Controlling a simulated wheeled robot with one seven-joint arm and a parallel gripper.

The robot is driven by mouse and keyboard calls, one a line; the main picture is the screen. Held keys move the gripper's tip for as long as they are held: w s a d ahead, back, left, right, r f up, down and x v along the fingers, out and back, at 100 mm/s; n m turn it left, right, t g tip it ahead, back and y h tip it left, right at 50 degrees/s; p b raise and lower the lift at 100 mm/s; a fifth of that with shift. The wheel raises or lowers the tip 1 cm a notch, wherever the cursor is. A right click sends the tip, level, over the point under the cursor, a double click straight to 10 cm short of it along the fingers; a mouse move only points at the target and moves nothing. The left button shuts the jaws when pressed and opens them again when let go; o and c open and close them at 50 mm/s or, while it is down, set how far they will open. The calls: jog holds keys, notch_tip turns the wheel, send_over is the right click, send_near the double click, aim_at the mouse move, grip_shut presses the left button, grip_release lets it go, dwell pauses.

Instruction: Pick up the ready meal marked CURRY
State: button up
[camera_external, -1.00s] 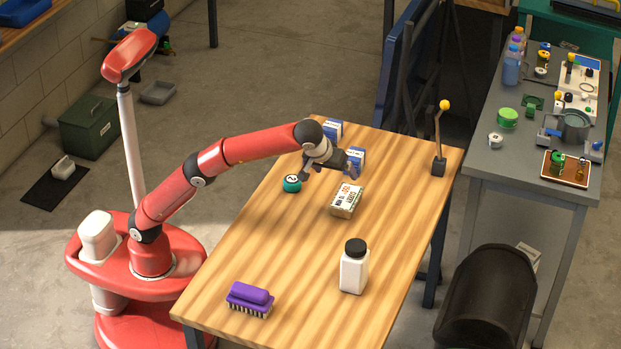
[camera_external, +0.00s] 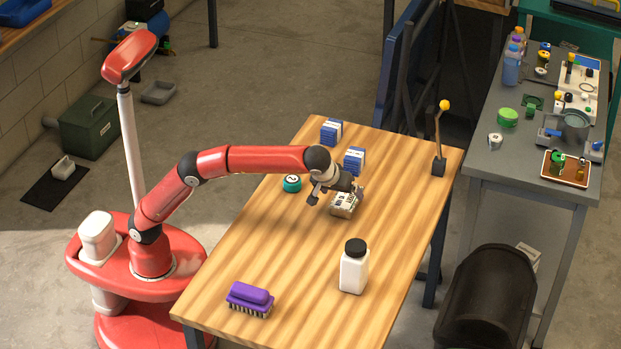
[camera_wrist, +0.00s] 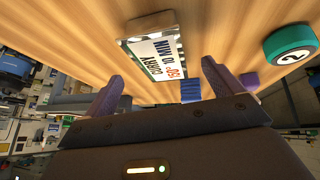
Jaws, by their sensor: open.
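The ready meal (camera_external: 343,205) is a small box lying on the wooden table, partly hidden by my gripper in the outside view. In the wrist view its label (camera_wrist: 157,48) reads CURRY, with smaller print and red marks. My gripper (camera_external: 336,197) is open and empty, low over the box. In the wrist view its two fingertips (camera_wrist: 161,72) stand apart, with the box beyond them and roughly between them; I cannot tell any contact.
A teal round container marked 2 (camera_external: 292,183) stands left of my gripper. Two blue-and-white boxes (camera_external: 354,160) (camera_external: 331,132) stand behind. A white bottle with black cap (camera_external: 354,270) and a purple brush (camera_external: 249,297) are in front. A yellow-tipped stalk (camera_external: 439,145) stands at the back right.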

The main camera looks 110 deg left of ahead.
aim_at(346, 198)
jog(key=x, duration=0.5)
jog(key=shift+r, duration=0.1)
jog(key=c, duration=1.2)
